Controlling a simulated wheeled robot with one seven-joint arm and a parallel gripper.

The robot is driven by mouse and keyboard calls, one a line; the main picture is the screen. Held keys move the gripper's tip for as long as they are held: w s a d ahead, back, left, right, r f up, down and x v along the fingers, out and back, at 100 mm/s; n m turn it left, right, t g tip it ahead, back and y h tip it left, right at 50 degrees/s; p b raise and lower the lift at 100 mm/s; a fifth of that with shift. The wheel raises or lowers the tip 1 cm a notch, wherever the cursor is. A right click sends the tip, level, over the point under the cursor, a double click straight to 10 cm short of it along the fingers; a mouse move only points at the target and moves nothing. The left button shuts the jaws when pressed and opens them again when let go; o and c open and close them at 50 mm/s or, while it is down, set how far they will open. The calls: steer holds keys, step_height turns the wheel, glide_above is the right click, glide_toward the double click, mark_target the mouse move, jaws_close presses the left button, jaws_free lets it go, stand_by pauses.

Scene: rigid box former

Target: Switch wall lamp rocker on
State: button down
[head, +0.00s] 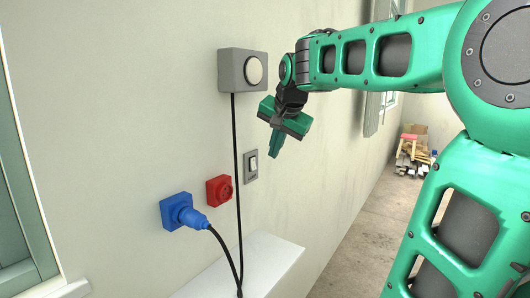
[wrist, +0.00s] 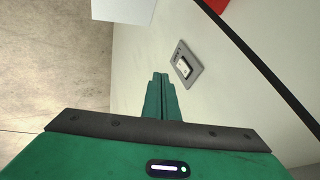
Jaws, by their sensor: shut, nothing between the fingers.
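The wall lamp rocker (head: 252,165) is a light rocker in a grey plate on the wall, below the round lamp and right of the red socket. It also shows in the wrist view (wrist: 184,67), just ahead and to the right of the fingertips. The wall lamp (head: 255,70) is a pale disc on a grey square box, with a black cable running down. My gripper (head: 274,153) is green, with its fingers shut together and nothing between them. Its tips (wrist: 160,76) point toward the wall near the plate and appear apart from it. I cannot tell the rocker's position.
A red socket (head: 219,190) and a blue socket with a blue plug (head: 178,212) are left of the rocker. The black cable (head: 237,180) hangs close by its left side. A white ledge (head: 265,265) juts out below. Clutter lies on the far floor.

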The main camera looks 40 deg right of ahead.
mark_target(254, 164)
steer(key=w+f, duration=0.6)
steer(key=w, duration=0.1)
steer(key=shift+w+f, duration=0.3)
